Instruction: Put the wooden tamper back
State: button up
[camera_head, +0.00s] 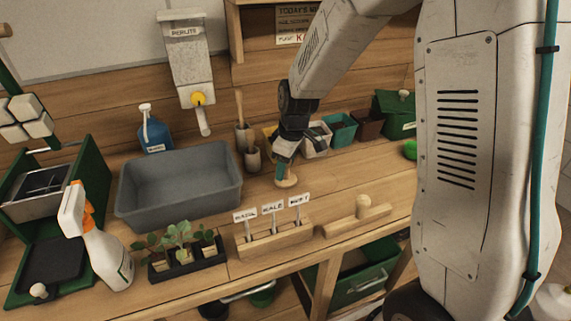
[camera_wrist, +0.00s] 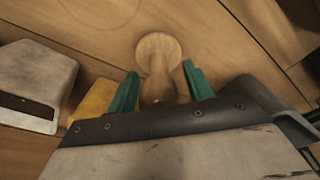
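The wooden tamper (camera_head: 288,182), a pale turned piece with a round foot and a knobbed handle, stands on the bench under my gripper. In the wrist view the tamper (camera_wrist: 158,52) shows its round end farther off and its handle reaching between the fingers. My gripper (camera_head: 281,171) points down over it. In the wrist view my gripper (camera_wrist: 160,88) has its two green fingers apart, one on each side of the handle, with a gap showing on both sides. Part of the tamper is hidden by the gripper in the head view.
A wooden block with a knob (camera_head: 362,213) and a labelled marker holder (camera_head: 270,246) stand at the front edge. A grey tub (camera_head: 180,187) is left, wooden-handled tools in pots (camera_head: 252,158) behind. Small pots (camera_head: 341,131) line the back right. Bare bench lies right of the tamper.

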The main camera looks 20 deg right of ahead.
aim_at(291, 163)
notch_tip(291, 163, up, 12)
jog(key=s+d+f, duration=0.1)
jog(key=s+r+m, duration=0.2)
jog(key=s+m, duration=0.1)
jog(key=s, duration=0.6)
jog(key=s+d+r+m, duration=0.1)
jog(key=s+r+m, duration=0.2)
jog(key=s, duration=0.7)
jog(key=s+d+r+m+h, duration=0.1)
jog(key=s+r+m, duration=0.1)
jog(key=s, duration=0.8)
jog(key=shift+s+r+m, duration=0.15)
jog(key=shift+r+m, duration=0.15)
jog(key=shift+m, duration=0.2)
jog(key=shift+d, duration=0.1)
